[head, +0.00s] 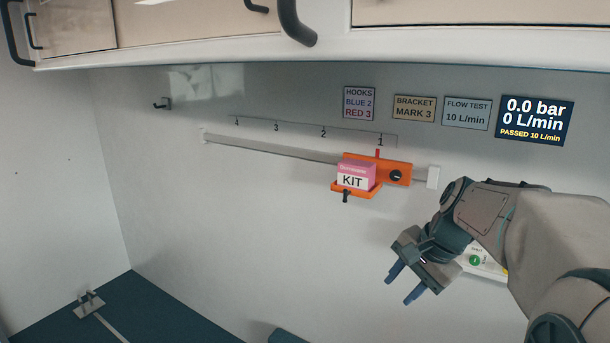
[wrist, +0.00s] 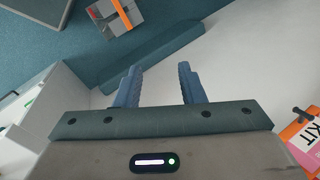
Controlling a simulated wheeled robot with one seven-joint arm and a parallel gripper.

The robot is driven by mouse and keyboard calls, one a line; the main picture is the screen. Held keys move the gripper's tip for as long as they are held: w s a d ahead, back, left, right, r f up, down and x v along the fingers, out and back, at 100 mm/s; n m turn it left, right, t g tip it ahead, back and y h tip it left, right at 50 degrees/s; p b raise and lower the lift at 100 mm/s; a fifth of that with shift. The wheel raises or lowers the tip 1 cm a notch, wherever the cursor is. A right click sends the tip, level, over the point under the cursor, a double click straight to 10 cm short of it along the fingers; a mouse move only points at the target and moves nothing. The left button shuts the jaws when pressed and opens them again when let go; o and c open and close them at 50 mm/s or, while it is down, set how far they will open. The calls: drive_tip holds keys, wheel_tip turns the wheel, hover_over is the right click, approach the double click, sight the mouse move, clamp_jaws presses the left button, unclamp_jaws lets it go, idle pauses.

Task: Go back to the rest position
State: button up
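My gripper (head: 405,285) hangs in front of the wall at the lower right of the head view, with its two blue fingers apart and nothing between them. In the wrist view the open fingers (wrist: 160,88) also show a gap with no object in it. An orange bracket (head: 396,175) sits on the wall rail near mark 1. It carries a pink and white box marked KIT (head: 354,175). The gripper is to the lower right of the bracket and apart from it. The KIT box also shows at the right edge of the wrist view (wrist: 307,142).
A grey rail (head: 280,149) runs along the wall. Signs and a display (head: 534,119) reading 0.0 bar hang at the upper right. Cabinets (head: 190,20) overhang the top. A green and white device (head: 480,263) is partly behind my arm. A grey item with an orange strap (wrist: 125,22) lies below.

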drive_tip(key=s+a+f+n+h, duration=0.1)
drive_tip(key=s+a+f+n, duration=0.1)
drive_tip(key=s+n, duration=0.3)
drive_tip(key=s+a+f+n+h, duration=0.1)
drive_tip(key=s+f+n, duration=0.4)
drive_tip(key=s, duration=0.7)
drive_tip(key=shift+a+h, duration=0.35)
drive_tip(key=shift+h, duration=0.45)
